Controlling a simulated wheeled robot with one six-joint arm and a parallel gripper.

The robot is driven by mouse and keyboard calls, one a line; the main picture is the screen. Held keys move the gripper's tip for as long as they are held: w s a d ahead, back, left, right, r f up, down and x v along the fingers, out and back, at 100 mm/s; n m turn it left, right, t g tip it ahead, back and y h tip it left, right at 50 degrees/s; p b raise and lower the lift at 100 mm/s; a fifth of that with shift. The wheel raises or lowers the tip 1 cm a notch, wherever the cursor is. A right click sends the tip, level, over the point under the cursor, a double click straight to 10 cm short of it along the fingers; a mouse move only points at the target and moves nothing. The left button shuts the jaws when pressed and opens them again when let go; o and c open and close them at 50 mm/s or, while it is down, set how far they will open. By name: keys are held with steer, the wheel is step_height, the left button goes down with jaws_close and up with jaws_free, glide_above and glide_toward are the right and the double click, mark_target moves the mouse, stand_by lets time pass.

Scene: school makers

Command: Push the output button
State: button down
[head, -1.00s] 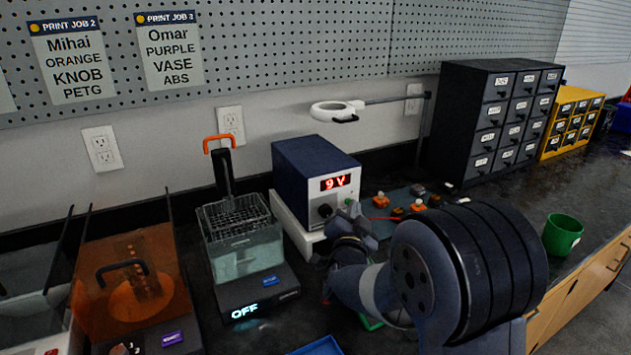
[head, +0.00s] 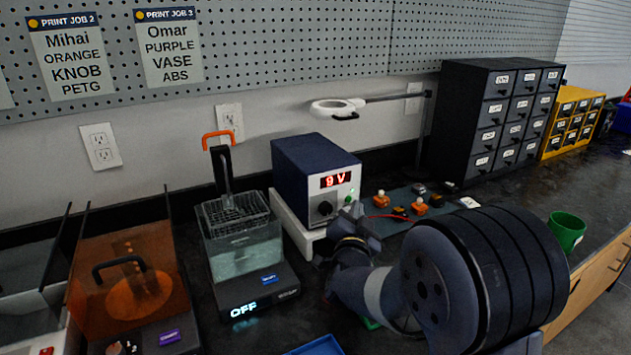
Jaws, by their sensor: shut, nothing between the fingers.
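The power supply (head: 310,168) is a dark blue box with a light front panel, standing on a white base at the back of the bench. Its red display (head: 335,180) reads "9 V". A black knob (head: 325,208) sits low on the panel. A small green spot, which looks like the output button (head: 350,191), shows at the panel's right. My gripper (head: 352,211) is shut and empty, just in front of the panel's lower right. It hides part of that corner; I cannot tell whether it touches the panel.
A teal board (head: 405,212) with orange parts and a red wire lies right of the supply. A wash station (head: 240,245) reading "OFF" stands left. A magnifier lamp (head: 338,108) hangs above. A green cup (head: 566,232) stands right, near the bench edge.

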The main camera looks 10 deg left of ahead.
steer(key=s+d, duration=0.1)
steer(key=s+d+b, duration=0.1)
steer(key=s, duration=0.1)
steer(key=s+d+b, duration=0.1)
steer(key=s, duration=0.1)
steer(key=shift+d+r, duration=0.1)
steer(key=shift+d, duration=0.05)
stand_by(0.4)
steer(key=shift+r, duration=0.1)
